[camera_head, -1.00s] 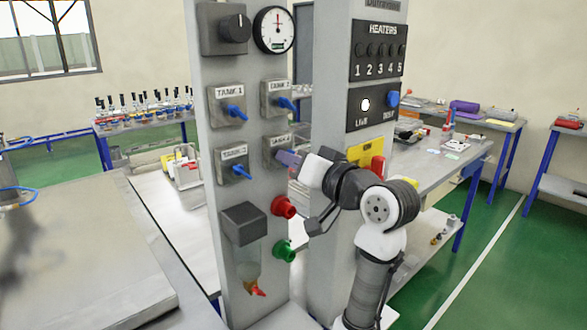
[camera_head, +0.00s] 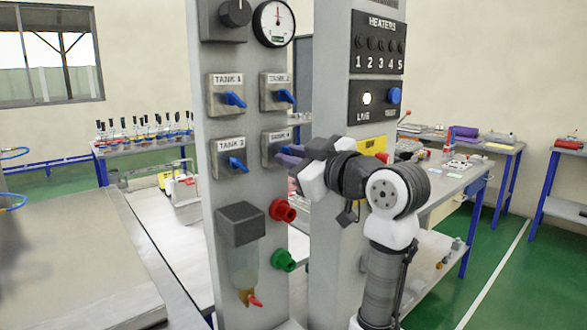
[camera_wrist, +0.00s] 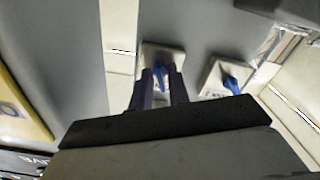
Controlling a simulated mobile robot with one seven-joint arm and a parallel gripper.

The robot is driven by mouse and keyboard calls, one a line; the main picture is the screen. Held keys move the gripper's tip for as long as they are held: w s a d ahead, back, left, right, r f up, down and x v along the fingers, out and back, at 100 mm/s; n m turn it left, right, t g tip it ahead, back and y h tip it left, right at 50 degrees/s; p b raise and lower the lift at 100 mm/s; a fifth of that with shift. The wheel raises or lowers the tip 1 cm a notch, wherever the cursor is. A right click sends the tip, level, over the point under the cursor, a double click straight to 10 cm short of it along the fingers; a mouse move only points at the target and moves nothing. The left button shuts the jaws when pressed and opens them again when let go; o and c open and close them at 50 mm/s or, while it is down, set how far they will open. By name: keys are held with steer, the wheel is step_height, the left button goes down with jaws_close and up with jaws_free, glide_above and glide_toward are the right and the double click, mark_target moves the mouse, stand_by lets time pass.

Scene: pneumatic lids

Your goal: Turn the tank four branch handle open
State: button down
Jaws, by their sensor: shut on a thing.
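The tank four branch valve plate (camera_head: 268,148) is the lower right of the grey plates on the left column, with its label partly blurred. My gripper (camera_head: 289,157) reaches in from the right with its purple fingers at this plate. In the wrist view, the two fingers (camera_wrist: 162,90) are shut around a blue handle (camera_wrist: 159,76) on its plate. The fingers hide part of the handle, so I cannot tell its exact angle.
Blue handles for tank one (camera_head: 235,100), tank two (camera_head: 286,96) and tank three (camera_head: 237,164) are close by. A red fitting (camera_head: 282,210) and a green fitting (camera_head: 283,260) stick out below. The heater panel column (camera_head: 335,250) stands close behind my arm.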

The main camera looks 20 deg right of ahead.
steer(key=shift+n+b, duration=1.05)
steer(key=shift+n, duration=1.05)
steer(key=c, duration=1.6)
jaws_free()
steer(key=shift+s, duration=0.1)
steer(key=b+v, duration=0.3)
steer(key=v, duration=1)
steer(key=shift+s, duration=0.35)
steer(key=shift+d, duration=0.15)
